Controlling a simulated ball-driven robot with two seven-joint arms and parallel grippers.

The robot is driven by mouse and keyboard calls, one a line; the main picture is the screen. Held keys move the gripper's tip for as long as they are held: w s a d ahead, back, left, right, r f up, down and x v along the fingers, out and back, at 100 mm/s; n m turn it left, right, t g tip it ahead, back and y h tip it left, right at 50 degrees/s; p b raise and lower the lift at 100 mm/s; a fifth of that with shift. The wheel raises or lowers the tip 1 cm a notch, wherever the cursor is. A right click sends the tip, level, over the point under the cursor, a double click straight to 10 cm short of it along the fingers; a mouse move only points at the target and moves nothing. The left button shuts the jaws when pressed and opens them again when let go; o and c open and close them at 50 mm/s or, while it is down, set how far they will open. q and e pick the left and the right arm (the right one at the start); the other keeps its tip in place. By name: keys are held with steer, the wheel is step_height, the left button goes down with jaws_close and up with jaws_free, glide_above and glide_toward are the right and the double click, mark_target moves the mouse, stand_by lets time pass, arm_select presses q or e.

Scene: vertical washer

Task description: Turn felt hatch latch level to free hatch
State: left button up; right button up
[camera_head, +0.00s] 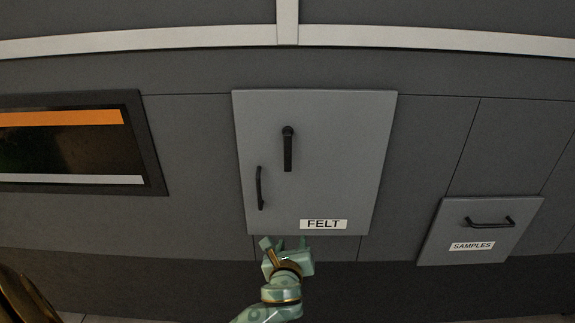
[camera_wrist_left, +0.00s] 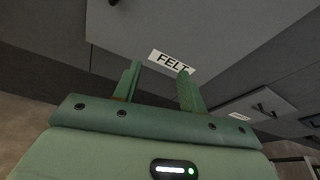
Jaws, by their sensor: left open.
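The felt hatch (camera_head: 340,150) is a light grey panel with a white FELT label (camera_head: 323,224) near its lower edge. Its black latch lever (camera_head: 288,150) hangs straight down, vertical, from a round pivot in the upper middle. A black handle (camera_head: 260,188) stands upright at the hatch's left side. The hatch sits against the wall. My left gripper (camera_head: 285,243) is open and empty, just below the hatch's lower edge and apart from the lever. In the left wrist view, its two green fingers (camera_wrist_left: 157,85) point toward the FELT label (camera_wrist_left: 172,62). My right gripper is not in view.
A samples drawer (camera_head: 480,232) with a black handle (camera_head: 490,222) is at the lower right. A dark framed window (camera_head: 75,145) with an orange strip is at the left. A pale rail (camera_head: 150,42) crosses above. The wall around the hatch is flat.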

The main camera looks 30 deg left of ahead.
mark_target(288, 154)
arm_select(q)
step_height(288, 154, up, 18)
steer(key=a+m+t+y+p, duration=0.2)
steer(key=y, duration=0.1)
steer(key=x, duration=1.6)
steer(key=shift+w+d+f, duration=0.15)
steer(key=shift+d+f, duration=0.05)
steer(key=shift+f, duration=0.05)
jaws_close()
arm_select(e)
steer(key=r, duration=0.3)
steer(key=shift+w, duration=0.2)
